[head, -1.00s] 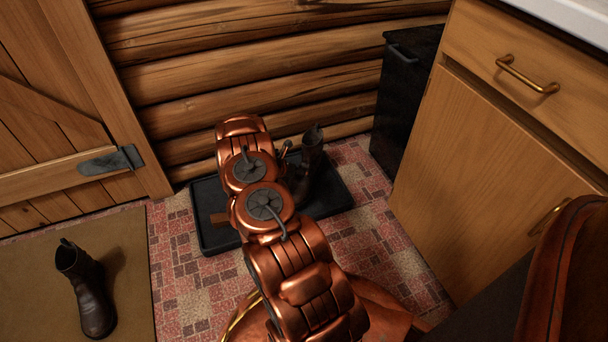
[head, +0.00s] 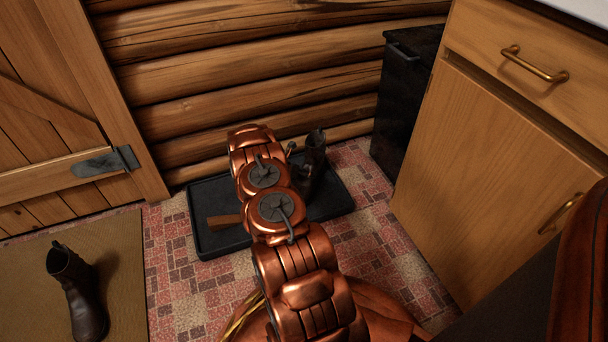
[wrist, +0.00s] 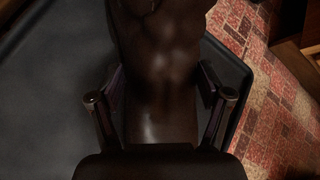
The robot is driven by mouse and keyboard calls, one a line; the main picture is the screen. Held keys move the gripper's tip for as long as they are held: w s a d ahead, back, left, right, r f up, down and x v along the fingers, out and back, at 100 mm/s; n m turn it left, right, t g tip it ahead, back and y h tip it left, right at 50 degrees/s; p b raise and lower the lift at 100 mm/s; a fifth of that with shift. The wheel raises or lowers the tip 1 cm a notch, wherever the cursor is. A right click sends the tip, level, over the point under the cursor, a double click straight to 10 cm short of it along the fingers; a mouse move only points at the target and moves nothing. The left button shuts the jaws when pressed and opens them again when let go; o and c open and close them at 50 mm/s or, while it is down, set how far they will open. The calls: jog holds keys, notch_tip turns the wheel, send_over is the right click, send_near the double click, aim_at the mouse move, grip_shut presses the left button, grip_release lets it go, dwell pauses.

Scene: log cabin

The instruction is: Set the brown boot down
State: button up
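A dark brown boot (head: 315,165) is upright over the right part of the black tray (head: 335,205), partly hidden by my copper arm. In the wrist view, the boot (wrist: 162,50) fills the space between the two fingers of my gripper (wrist: 162,88), and a finger pad lies against each side. The gripper is shut on the boot. In the head view, my arm hides most of the gripper. I cannot tell whether the sole touches the tray, because the boot's lower end is hidden.
Another dark boot (head: 77,290) stands on the tan mat (head: 115,240) at left. A small wooden piece (head: 223,221) lies in the tray's left part. A log wall is behind the tray, with a black bin (head: 402,100) and a wooden cabinet (head: 485,160) at right.

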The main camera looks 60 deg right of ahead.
jog(key=o, duration=0.4)
jog(key=shift+a, duration=0.1)
